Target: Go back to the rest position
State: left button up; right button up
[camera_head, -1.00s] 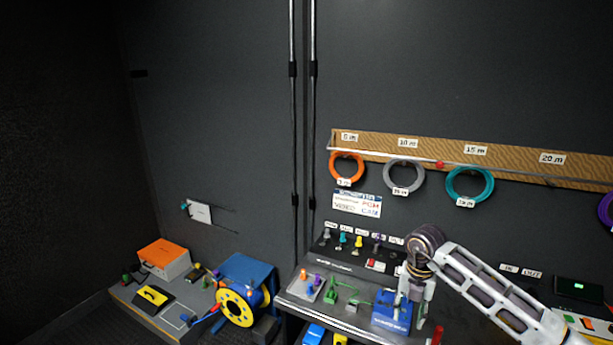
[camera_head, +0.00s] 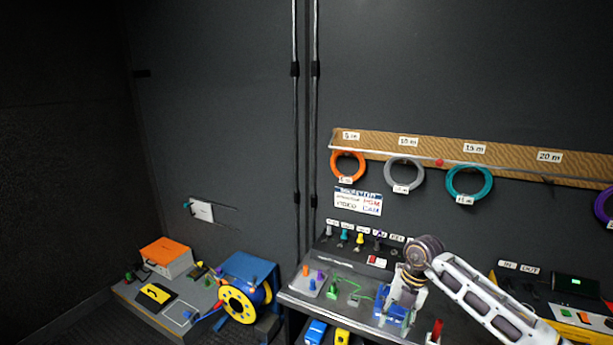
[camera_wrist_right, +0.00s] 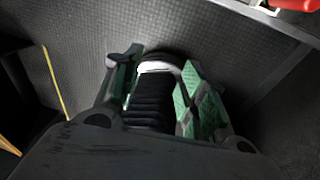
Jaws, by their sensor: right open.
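My right arm comes in from the lower right in the head view, over the workbench (camera_head: 300,294). Its gripper (camera_head: 396,305) points down in front of a blue box (camera_head: 386,312) at the bench's front and partly hides it. Whether the two touch cannot be told. In the right wrist view the right gripper (camera_wrist_right: 158,78) has its green-padded fingers apart. A dark ribbed shape with a pale rim shows between them; I cannot tell what it is. Dark textured floor lies beyond. My left gripper is not in view.
Orange (camera_head: 348,164), grey (camera_head: 404,174) and teal (camera_head: 469,181) cable rings hang on the wall rail. Small coloured connectors stand on the bench. A yellow-blue cable reel (camera_head: 240,302) and an orange-topped box (camera_head: 166,255) are at lower left.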

jog(key=w+a+f+m+t+y, duration=0.35)
jog(key=a+f+m+y, duration=0.25)
jog(key=a+f+y, duration=0.65)
jog(key=s+d+f+m+t+h, duration=0.2)
jog(key=d+f+m+t+h, duration=0.15)
jog(key=f, duration=0.35)
jog(key=s+d+f+m+t+h, duration=0.1)
jog(key=d+f+m+t+h, duration=0.1)
jog(key=f+m, duration=0.4)
jog(key=s+d+f+m+t+h, duration=0.2)
jog(key=d+f+m+t, duration=0.1)
jog(key=f, duration=0.5)
jog(key=s+d+f+m+g+h, duration=0.2)
jog(key=s+d+f+m+h, duration=0.1)
jog(key=s+f, duration=0.7)
jog(key=s+d+f+m+g+h, duration=0.2)
jog(key=s+d+f+m+h, duration=0.15)
jog(key=s+f, duration=0.65)
jog(key=s+f+m+g, duration=0.1)
jog(key=s+f+g, duration=0.2)
jog(key=s, duration=1.1)
jog(key=s+f+m+g, duration=0.2)
jog(key=s+f, duration=0.3)
jog(key=s, duration=0.9)
jog(key=shift+s+a+g+h, duration=0.25)
jog(key=shift+g+h, duration=0.1)
jog(key=shift+g, duration=0.45)
